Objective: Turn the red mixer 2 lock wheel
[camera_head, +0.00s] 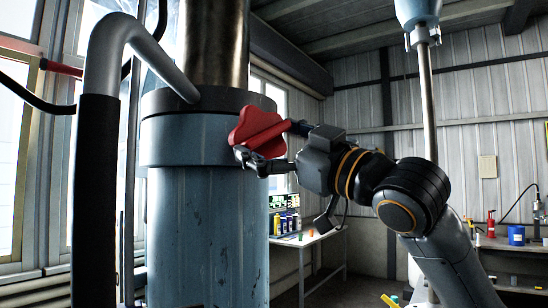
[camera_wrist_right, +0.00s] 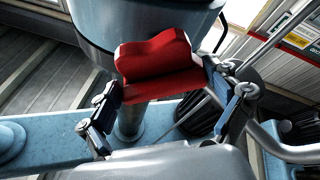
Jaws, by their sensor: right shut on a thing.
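The red lock wheel (camera_head: 257,130) is a lobed knob on the right side of the blue mixer column (camera_head: 205,225), just below its dark collar. My right gripper (camera_head: 268,148) comes in from the right and is shut on the red wheel, with fingers on two sides of it. In the right wrist view the red wheel (camera_wrist_right: 158,65) sits between the two fingers (camera_wrist_right: 170,105), against the blue column (camera_wrist_right: 145,22). The wheel's mount on the column is hidden behind it. My left gripper is not in view.
A bent grey pipe with a black sleeve (camera_head: 95,190) stands at the left. A table (camera_head: 315,237) with several small bottles is behind the column. A workbench with a blue container (camera_head: 516,235) is at the far right.

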